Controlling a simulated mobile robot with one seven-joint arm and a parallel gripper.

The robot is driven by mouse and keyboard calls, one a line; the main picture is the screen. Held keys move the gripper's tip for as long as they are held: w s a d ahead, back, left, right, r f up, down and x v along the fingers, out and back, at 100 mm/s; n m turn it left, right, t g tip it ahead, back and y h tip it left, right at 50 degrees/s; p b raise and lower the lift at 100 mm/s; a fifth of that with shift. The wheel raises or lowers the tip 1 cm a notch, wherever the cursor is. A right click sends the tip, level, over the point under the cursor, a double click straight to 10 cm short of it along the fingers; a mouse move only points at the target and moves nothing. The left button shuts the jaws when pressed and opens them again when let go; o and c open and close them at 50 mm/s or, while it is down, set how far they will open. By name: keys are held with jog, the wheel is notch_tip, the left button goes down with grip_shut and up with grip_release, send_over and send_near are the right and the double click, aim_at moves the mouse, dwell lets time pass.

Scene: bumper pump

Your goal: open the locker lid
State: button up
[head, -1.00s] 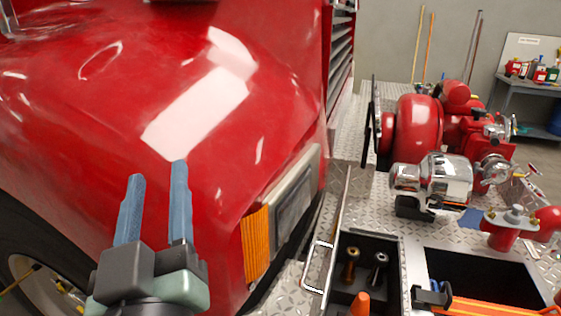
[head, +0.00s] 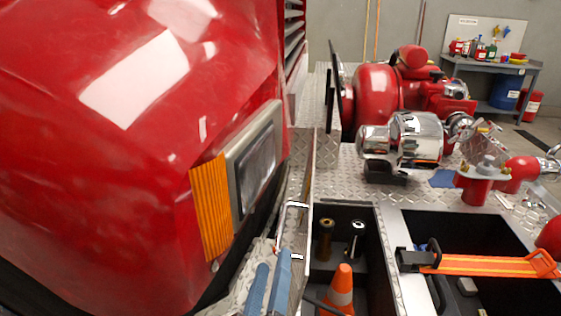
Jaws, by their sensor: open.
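The locker lid (head: 309,190) stands raised along the left side of the locker (head: 378,235) and shows almost edge-on in the head view. Its pale handle (head: 291,205) sticks out on the lid's left side, towards the truck. The locker is uncovered: a traffic cone (head: 341,290) and two nozzle-like fittings, one brassy (head: 326,240) and one chrome-topped (head: 356,238), show inside. My gripper (head: 273,259) is at the bottom edge, left of the lid and just below the handle. Its two blue fingers are apart with nothing seen between them. Whether a finger touches the lid cannot be told.
The red truck body (head: 120,190) with its headlight (head: 258,155) rises close on the left. Right of the locker, an orange strap (head: 490,265) crosses an open bay. A red and chrome pump (head: 415,138) stands behind. A workbench (head: 490,68) is at the back right.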

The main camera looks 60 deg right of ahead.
aim_at(284, 208)
jog(key=x, duration=0.9)
jog(key=shift+w+d+p, duration=0.1)
jog(key=shift+d+p, duration=0.05)
jog(key=shift+p, duration=0.25)
grip_shut()
jog(key=shift+f, duration=0.1)
